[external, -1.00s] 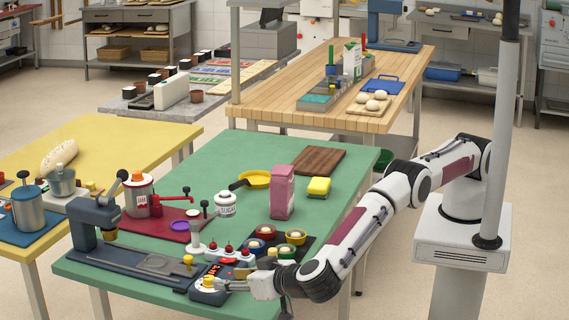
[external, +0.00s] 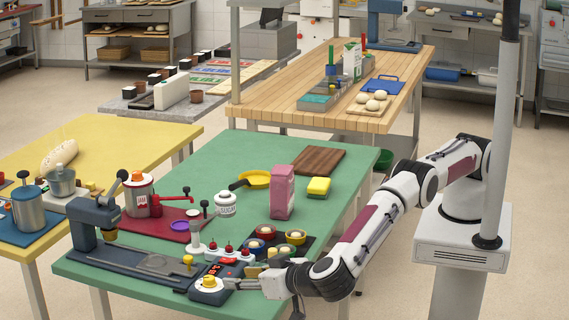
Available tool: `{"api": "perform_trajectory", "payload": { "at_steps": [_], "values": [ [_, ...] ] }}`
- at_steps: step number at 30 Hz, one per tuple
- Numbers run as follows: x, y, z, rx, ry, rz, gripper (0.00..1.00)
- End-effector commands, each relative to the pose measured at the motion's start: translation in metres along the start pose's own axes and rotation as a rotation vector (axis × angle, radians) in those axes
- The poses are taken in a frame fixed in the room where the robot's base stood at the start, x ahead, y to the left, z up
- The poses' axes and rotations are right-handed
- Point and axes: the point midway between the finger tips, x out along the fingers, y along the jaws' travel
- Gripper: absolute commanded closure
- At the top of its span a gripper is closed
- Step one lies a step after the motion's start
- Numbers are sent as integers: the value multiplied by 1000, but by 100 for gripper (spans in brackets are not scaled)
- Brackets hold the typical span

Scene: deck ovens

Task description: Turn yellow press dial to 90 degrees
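The yellow press dial (external: 208,282) sits on a white round face at the front right corner of the dark blue press (external: 150,262), near the green table's front edge. Its exact angle is too small to read. My gripper (external: 241,278) is just right of the dial, low over the table. Its fingers look spread apart with nothing between them, and they appear clear of the dial.
A white unit with red knobs (external: 229,256) stands close behind the dial. A dark tray with several coloured bowls (external: 262,232) lies behind my gripper. The table's right front is clear.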

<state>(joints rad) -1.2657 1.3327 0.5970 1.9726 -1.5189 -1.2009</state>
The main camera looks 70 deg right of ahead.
Motion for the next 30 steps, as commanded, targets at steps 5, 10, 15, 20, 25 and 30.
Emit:
{"api": "perform_trajectory", "payload": {
  "at_steps": [5, 10, 15, 20, 25, 30],
  "values": [
    [27, 7, -32, 46, -2, 38, 61],
    [60, 20, -80, 93, 19, 81, 61],
    [96, 20, -145, 125, 93, 48, 61],
    [123, 5, -204, 141, 173, -51, 61],
    [143, -17, -261, 135, 254, -194, 61],
    [151, -41, -304, 99, 314, -346, 61]
  ]
}}
